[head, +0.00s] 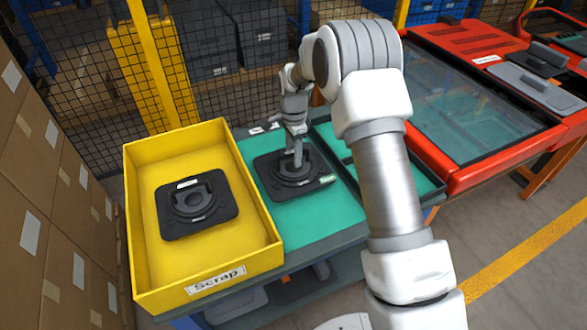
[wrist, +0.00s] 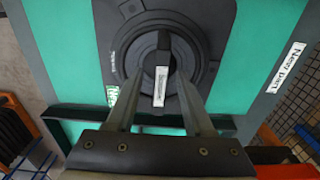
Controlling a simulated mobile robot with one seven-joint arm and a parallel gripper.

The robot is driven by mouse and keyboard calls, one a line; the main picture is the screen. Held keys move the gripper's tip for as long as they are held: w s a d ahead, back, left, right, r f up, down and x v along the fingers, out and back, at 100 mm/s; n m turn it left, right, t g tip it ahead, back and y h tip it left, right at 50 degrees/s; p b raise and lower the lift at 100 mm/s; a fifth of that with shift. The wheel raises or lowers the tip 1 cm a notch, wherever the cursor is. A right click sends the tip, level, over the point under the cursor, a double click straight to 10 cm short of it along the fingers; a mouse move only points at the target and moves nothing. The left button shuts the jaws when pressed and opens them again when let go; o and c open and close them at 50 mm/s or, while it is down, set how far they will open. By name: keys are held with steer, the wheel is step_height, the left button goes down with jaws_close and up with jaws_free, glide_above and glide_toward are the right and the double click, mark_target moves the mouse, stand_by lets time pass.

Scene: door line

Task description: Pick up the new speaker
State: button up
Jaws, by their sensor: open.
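The new speaker (head: 318,181) is a black square plate with a round raised middle, lying flat on the green mat (head: 305,221) right of the yellow box. In the wrist view the speaker (wrist: 118,28) fills the upper middle, with a raised bar across its centre bearing a white label. My gripper (head: 297,158) points down over its centre. In the wrist view my gripper (wrist: 162,78) is open, its fingers on either side of the bar. Whether they touch it I cannot tell.
A yellow box (head: 262,240) marked "Scrap" holds another black speaker (head: 197,204) on the left. A dark-rimmed tray (head: 421,182) lies right of the new speaker, partly behind my arm. A red-framed machine (head: 465,184) stands further right. A "New part" label (wrist: 287,67) is on the table edge.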

jaws_close()
steer(key=shift+r, duration=0.15)
stand_by(1.2)
